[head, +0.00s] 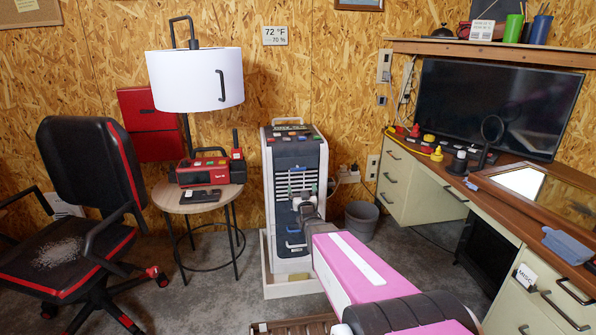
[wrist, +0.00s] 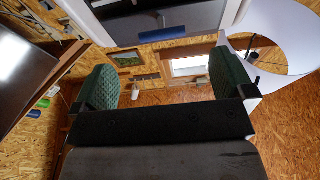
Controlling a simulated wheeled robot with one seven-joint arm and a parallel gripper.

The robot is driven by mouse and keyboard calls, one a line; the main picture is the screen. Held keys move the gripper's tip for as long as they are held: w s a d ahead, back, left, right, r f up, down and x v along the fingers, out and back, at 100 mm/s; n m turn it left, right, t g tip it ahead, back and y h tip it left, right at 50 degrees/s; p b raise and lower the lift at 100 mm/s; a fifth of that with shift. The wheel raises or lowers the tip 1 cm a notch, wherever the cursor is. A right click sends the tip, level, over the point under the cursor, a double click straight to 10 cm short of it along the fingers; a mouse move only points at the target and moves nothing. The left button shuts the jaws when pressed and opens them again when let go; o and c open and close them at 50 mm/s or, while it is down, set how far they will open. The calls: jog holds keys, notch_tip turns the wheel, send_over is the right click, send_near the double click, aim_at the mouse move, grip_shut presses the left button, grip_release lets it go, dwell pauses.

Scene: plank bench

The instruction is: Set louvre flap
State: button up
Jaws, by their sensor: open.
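The louvre slats (head: 291,181) are pale, horizontal strips on the front of a white and dark grey upright appliance (head: 268,185) in the middle of the head view. My gripper (head: 306,204) is in front of the appliance's lower slats, at the end of my pink arm, and hides part of the front. In the wrist view my gripper (wrist: 165,80) is open, its two green padded fingers wide apart with nothing between them. A blue piece (wrist: 163,35) shows beyond the fingers at the top. I cannot tell the flap's angle or whether a finger touches it.
A round side table (head: 197,198) with a red device and a tall lamp (head: 195,80) stand to the left, beside an office chair (head: 85,220). A desk (head: 440,185) with a monitor (head: 500,105) is at right. A grey bin (head: 361,220) stands right of the appliance.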

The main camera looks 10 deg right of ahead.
aim_at(299, 170)
jog(key=shift+t, duration=0.5)
jog(key=x, duration=0.5)
jog(key=r+x, duration=0.1)
jog(key=x, duration=0.5)
jog(key=shift+s, duration=0.1)
jog(key=c, duration=0.6)
